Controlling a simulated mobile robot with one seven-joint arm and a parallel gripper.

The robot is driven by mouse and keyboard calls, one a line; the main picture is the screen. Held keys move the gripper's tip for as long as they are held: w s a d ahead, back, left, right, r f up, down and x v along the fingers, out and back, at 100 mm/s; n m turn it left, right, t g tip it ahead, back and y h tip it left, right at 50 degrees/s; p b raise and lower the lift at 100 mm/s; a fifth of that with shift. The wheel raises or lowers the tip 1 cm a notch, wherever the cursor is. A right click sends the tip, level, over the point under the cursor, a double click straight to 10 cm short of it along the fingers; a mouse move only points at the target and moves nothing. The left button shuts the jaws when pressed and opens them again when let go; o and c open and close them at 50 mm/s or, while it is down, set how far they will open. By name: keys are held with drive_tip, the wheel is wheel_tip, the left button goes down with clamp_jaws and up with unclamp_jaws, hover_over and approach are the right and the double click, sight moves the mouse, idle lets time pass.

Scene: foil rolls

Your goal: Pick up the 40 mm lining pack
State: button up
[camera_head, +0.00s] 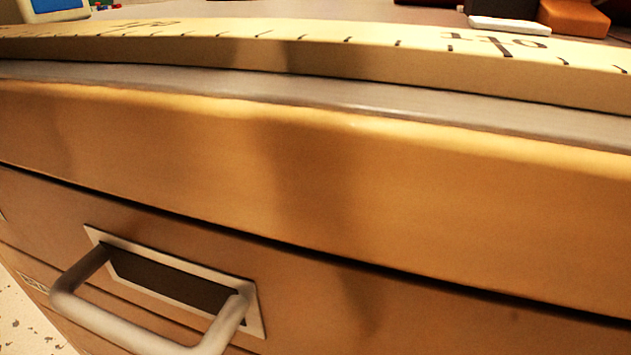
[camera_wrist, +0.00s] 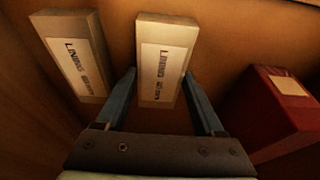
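In the wrist view a pale, upright box with a white label reading "Lining" and smaller unreadable text (camera_wrist: 162,60) stands between the fingers of my gripper (camera_wrist: 160,92). The fingers are spread on either side of its lower end, and I cannot tell whether they touch it. A second, similar labelled box (camera_wrist: 75,55) stands to the left, outside the fingers. The size text is too blurred to tell which is the 40 mm lining pack. Neither box nor my gripper shows in the head view.
A dark red box with a pale label (camera_wrist: 275,110) stands right of my gripper. A wooden wall closes the left side. The head view shows a wooden drawer front with a metal handle (camera_head: 145,325) and a long marked ruler (camera_head: 330,60) on top.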

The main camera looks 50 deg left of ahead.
drive_tip(key=c, duration=0.7)
drive_tip(key=shift+c, duration=0.5)
drive_tip(key=shift+r, duration=0.15)
